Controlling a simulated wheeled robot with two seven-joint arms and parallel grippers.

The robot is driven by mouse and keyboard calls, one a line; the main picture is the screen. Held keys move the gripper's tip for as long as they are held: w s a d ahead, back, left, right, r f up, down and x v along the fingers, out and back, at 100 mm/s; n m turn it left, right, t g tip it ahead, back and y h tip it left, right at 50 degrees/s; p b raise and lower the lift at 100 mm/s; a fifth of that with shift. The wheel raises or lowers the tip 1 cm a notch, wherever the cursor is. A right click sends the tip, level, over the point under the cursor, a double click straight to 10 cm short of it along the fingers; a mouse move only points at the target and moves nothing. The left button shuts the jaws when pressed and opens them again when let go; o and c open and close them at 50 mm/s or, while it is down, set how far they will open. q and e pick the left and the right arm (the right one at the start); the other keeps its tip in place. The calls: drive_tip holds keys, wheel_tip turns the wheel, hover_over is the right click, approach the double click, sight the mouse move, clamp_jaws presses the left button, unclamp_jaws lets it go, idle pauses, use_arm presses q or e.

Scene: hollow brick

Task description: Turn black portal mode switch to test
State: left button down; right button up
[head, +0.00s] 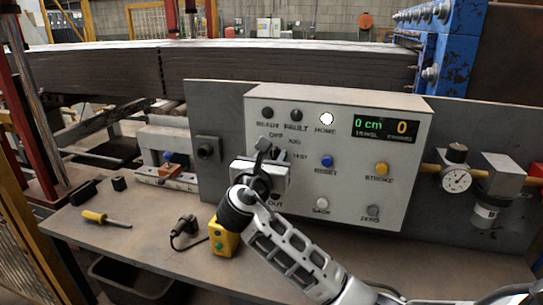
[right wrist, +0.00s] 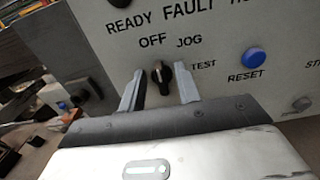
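The black mode switch (right wrist: 161,76) is a small knob on the front of a light grey control panel (head: 340,130), below the OFF and JOG labels and left of TEST. Its pointer looks roughly upright, near OFF and JOG; the exact setting is hard to tell. My right gripper (head: 263,156) is in front of the panel and mostly hides the switch in the head view. In the right wrist view its fingers (right wrist: 158,88) are open, one on each side of the knob, with visible gaps. My left gripper is not in view.
A blue RESET button (head: 326,161) and a yellow STROKE button (head: 382,169) are right of the switch. A yellow box (head: 222,241) stands on the bench below. A yellow-handled screwdriver (head: 95,216) lies at left. A gauge (head: 456,180) is at right.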

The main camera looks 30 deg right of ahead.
clamp_jaws()
